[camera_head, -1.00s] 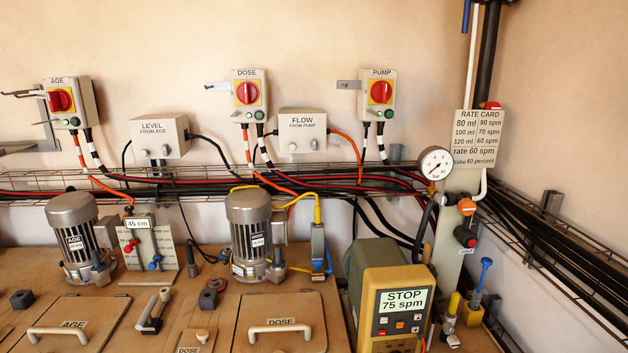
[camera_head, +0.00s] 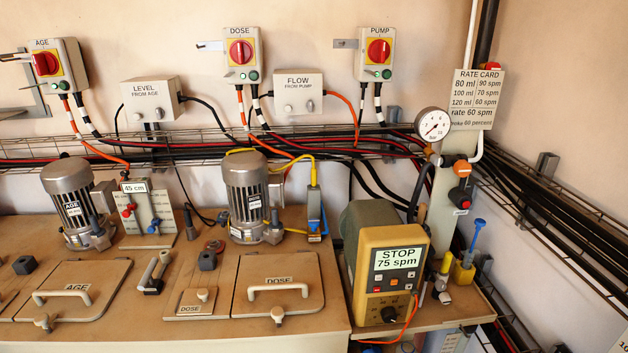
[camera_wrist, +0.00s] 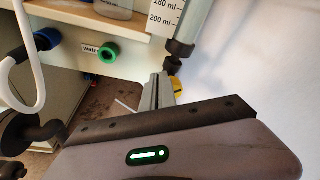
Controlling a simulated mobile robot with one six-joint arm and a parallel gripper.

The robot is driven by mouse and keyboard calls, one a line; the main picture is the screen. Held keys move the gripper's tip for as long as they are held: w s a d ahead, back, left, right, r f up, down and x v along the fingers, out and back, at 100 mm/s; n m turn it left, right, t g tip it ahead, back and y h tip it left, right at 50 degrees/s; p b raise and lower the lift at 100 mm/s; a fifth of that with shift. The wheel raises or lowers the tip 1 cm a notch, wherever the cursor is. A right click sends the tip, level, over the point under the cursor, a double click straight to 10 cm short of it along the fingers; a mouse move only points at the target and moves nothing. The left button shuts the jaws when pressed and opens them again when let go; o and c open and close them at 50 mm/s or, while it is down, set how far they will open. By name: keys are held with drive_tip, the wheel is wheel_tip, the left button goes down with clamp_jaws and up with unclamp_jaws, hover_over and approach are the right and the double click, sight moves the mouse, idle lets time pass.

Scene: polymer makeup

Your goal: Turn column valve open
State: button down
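A clear graduated column (camera_wrist: 192,28) marked 180 ml and 200 ml comes down at the upper right of the wrist view. It ends in a black fitting (camera_wrist: 180,52). A small yellow part (camera_wrist: 175,84) shows just below the fitting; I cannot tell whether it is the column valve or how it is turned. My gripper's dark body, with a green light, fills the bottom of the wrist view below these parts. The gripper is not in the head view.
The wrist view shows a green valve knob (camera_wrist: 109,51) beside a "water" label and a white hook-shaped pipe (camera_wrist: 38,75). In the head view, a yellow pump (camera_head: 392,276) reads STOP 75 spm, near a gauge (camera_head: 432,124) and an orange-capped part (camera_head: 462,169). Wall cable trays run behind.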

drive_tip(key=s+d+r+m+g+h+p, duration=0.1)
drive_tip(key=s+d+r+g+p, duration=0.15)
drive_tip(key=s+p, duration=0.45)
drive_tip(key=w+b, duration=0.2)
drive_tip(key=w, duration=0.5)
drive_tip(key=shift+w+a+f+h, duration=0.25)
drive_tip(key=shift+h, duration=0.05)
idle(0.5)
drive_tip(key=shift+a+f+b, duration=0.2)
drive_tip(key=shift+a+b, duration=0.25)
drive_tip(key=shift+b, duration=0.05)
idle(0.4)
drive_tip(key=shift+s+a+f+b, duration=0.15)
drive_tip(key=shift+a+f+b, duration=0.4)
drive_tip(key=shift+a+b, duration=0.15)
